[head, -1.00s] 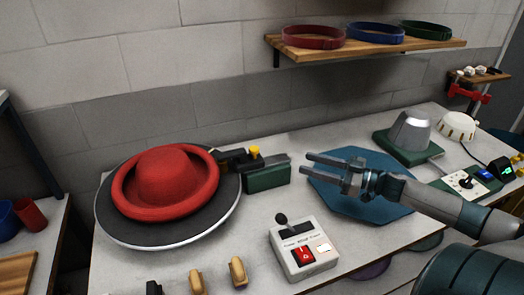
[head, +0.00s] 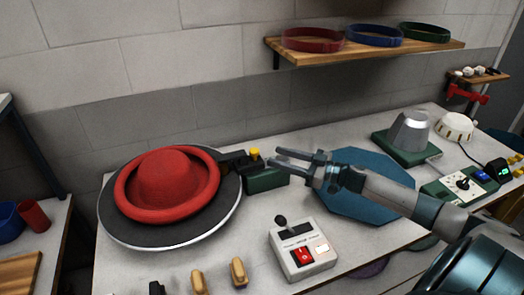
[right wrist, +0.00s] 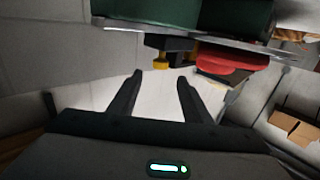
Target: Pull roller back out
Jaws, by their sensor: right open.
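The roller unit stands at the right edge of the turntable. It has a green base (head: 266,180), a dark arm reaching over the turntable's rim and a yellow knob (head: 254,152) on top. The round dark turntable (head: 170,232) carries a red hat (head: 168,178) with its brim curled up. My right gripper (head: 274,158) is open and empty, its fingers pointing left at the roller unit, close to the knob. In the right wrist view, the yellow knob (right wrist: 161,62) shows beyond the spread fingers (right wrist: 158,95), apart from them. My left gripper is out of view.
A control box (head: 302,250) with a lever and red switch stands at the front. A blue octagonal mat (head: 375,190) lies under my right arm. A grey block on a green base (head: 408,135) stands behind. A shelf (head: 370,50) holds hat bands.

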